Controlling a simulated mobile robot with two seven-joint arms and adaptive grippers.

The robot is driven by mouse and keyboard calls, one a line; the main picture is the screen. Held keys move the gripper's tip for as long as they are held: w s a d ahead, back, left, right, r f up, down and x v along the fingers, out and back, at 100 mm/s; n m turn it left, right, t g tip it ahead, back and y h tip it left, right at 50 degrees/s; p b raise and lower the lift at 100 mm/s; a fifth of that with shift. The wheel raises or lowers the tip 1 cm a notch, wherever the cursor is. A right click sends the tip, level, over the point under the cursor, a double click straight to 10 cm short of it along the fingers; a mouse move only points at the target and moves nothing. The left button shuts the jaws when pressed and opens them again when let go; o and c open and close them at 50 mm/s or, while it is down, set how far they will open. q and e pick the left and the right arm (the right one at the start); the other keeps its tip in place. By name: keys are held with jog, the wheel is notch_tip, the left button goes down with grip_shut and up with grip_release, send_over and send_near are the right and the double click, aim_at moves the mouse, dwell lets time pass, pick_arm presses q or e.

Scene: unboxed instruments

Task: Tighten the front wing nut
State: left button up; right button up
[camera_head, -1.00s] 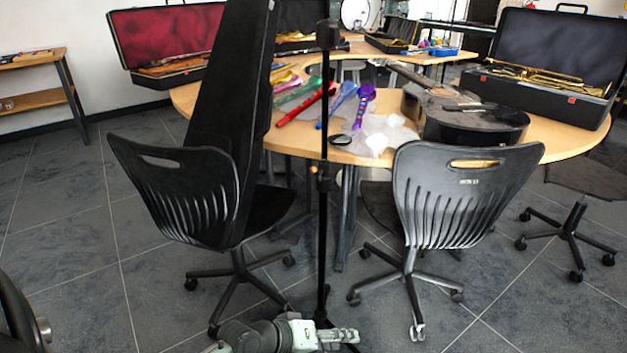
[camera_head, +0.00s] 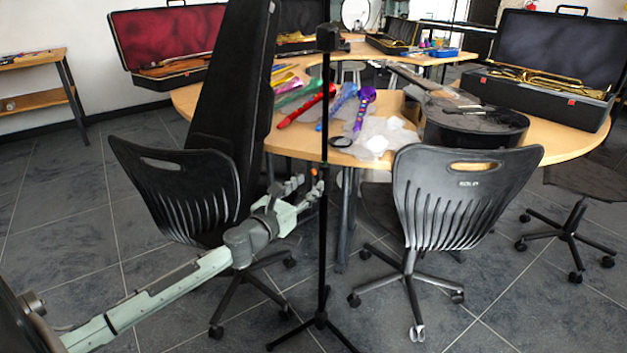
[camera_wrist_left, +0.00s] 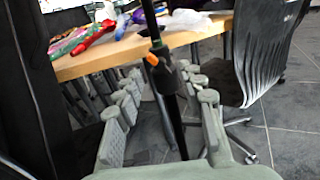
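A thin black stand (camera_head: 323,240) rises upright from a tripod base between two chairs. Partway up is a dark clamp collar (camera_wrist_left: 161,72) with a small orange piece (camera_head: 314,172), which looks like the wing nut. In the left wrist view the orange piece (camera_wrist_left: 152,59) is on the collar's upper left side, with a green bit above it. My left gripper (camera_head: 310,183) is just below and left of the collar in the head view. In the wrist view its fingers are spread apart, with the pole and collar between them near the tips. Contact cannot be told. My right gripper is out of view.
A black chair (camera_head: 178,195) with a tall dark case (camera_head: 235,75) stands left of the stand, close to my left arm. Another chair (camera_head: 465,195) is on the right. Behind is a wooden table (camera_head: 560,140) with instruments. Floor in front is clear.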

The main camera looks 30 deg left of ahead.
aim_at(317, 177)
pick_arm(q)
jog(key=shift+w, duration=1.8)
